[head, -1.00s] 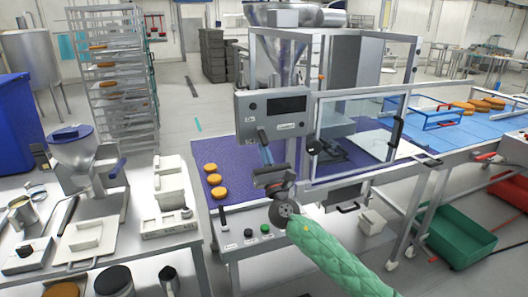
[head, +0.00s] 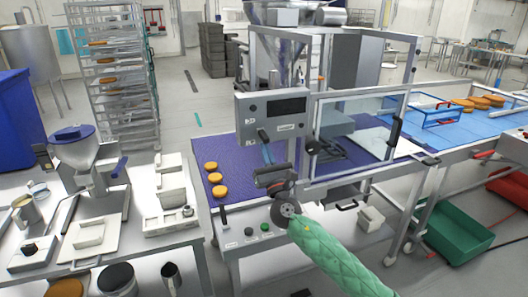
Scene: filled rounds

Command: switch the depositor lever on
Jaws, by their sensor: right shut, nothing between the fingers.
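The depositor (head: 272,117) stands in the middle, with a grey control panel on its front. My left gripper is not in view.
A purple belt (head: 205,140) with several round cakes runs under the depositor. A clear guard door (head: 360,125) stands to its right. A cluttered table (head: 120,255) is at left, a green crate (head: 455,240) at right.

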